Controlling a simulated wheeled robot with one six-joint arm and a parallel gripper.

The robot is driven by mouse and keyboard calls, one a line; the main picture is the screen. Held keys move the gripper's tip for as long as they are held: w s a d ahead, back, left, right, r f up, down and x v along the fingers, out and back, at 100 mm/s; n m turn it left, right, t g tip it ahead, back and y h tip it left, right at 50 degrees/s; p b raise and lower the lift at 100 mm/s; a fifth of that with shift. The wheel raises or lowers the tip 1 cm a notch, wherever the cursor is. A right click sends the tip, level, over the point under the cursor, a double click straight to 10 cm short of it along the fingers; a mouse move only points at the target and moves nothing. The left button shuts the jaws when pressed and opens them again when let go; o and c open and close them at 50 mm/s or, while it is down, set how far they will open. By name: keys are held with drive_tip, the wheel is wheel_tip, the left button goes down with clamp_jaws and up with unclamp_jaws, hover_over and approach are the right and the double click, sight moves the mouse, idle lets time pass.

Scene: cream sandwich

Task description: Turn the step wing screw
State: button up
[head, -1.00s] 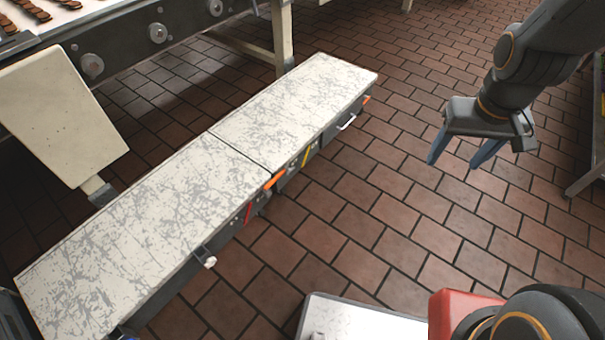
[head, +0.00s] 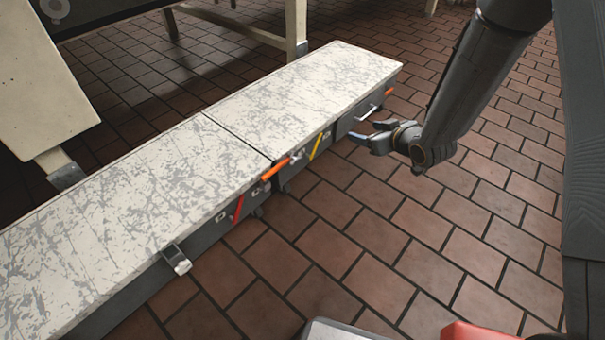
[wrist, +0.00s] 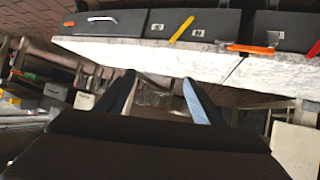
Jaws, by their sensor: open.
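A small pale metal fitting, which looks like the step wing screw (head: 296,158), sits on the dark front of the low step (head: 275,100), beside an orange handle (head: 273,170). In the wrist view a small pale piece beside the orange handle may be the same screw (wrist: 226,46), but it is too small to tell its shape. My gripper (head: 367,132) is to the right of the screw in the head view, in front of the step's far section. Its blue fingers are apart and empty in the wrist view (wrist: 160,80), with the step beyond their tips.
A yellow handle (head: 320,144), a red handle (head: 238,209) and a metal bar handle (head: 375,105) line the step's front. A bracket with a white knob (head: 180,263) sticks out nearer. Open tiled floor (head: 400,235) lies in front. Machine legs stand behind the step.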

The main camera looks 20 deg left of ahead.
drive_tip(key=a+f+n+y+b, duration=0.2)
drive_tip(key=a+f+y+b, duration=0.35)
drive_tip(key=f, duration=0.55)
drive_tip(key=n+g+y+b, duration=0.2)
drive_tip(key=y+b, duration=0.1)
drive_tip(key=b, duration=0.5)
approach(295, 160)
drive_tip(key=b+x, duration=0.3)
drive_tip(key=x, duration=0.4)
drive_tip(key=shift+w+a+f, duration=0.25)
drive_tip(key=c, duration=1.1)
drive_tip(key=shift+o, duration=0.3)
